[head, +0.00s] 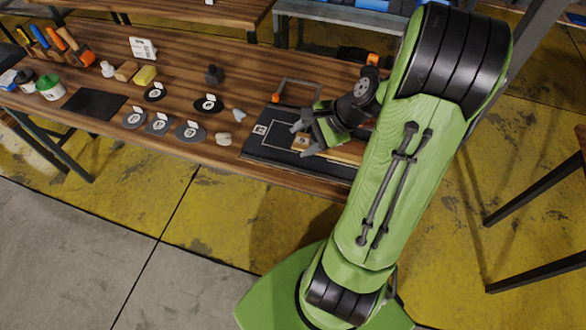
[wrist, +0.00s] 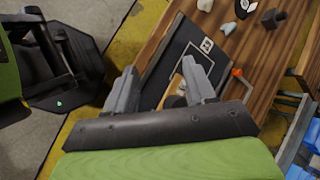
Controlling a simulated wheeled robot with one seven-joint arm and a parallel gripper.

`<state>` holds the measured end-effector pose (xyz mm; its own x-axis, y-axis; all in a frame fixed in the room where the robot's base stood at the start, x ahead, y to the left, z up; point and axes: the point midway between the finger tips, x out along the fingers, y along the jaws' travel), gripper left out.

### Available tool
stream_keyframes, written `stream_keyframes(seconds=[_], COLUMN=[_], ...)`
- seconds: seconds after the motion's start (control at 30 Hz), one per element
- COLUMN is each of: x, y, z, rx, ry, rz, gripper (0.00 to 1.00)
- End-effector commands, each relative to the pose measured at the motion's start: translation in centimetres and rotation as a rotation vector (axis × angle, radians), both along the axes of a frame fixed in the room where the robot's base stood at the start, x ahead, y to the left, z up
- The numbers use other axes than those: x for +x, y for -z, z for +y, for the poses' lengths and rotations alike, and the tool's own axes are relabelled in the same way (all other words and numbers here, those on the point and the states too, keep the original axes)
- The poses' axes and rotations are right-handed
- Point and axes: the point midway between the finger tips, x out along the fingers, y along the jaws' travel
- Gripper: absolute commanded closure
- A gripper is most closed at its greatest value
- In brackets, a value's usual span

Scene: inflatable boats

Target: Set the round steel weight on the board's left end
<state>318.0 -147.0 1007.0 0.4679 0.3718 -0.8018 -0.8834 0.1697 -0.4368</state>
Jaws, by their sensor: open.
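The tan wooden board (head: 346,156) lies on a black mat (head: 262,150) near the table's front edge, largely hidden behind my arm. Part of the board (wrist: 196,78) shows between my fingers in the wrist view. My gripper (head: 303,139) is open, with its fingertips close above the board's left end. In the wrist view my gripper (wrist: 165,85) has its two grey fingers well apart. A small dark patch shows on the board between them, too small to identify. I cannot make out the round steel weight for sure.
Tagged dark discs (head: 208,104), a pale stone-like piece (head: 223,139) and a yellow sponge-like block (head: 146,75) lie to the left. An orange-ended grey frame (head: 298,83) is at the mat's back. Bare wood separates these things.

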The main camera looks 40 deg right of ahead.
Motion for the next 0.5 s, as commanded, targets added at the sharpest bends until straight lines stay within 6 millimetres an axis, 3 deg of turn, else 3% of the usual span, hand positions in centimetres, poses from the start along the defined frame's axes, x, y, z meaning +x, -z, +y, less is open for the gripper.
stream_keyframes(seconds=[0.03,0.1,0.23,0.33,0.5], x=[-0.1,-1.2,-4.7,-8.3,-12.6], y=[-1.9,-4.2,-8.4,-11.0,-12.8], z=[2.7,6.0,11.0,13.4,14.6], rx=[-0.142,-0.336,-0.662,-0.867,-1.053], ry=[-0.174,-0.416,-0.829,-1.088,-1.335], rz=[-0.006,-0.018,-0.086,-0.168,-0.283], gripper=[0.45,0.45,0.45,0.45,0.45])
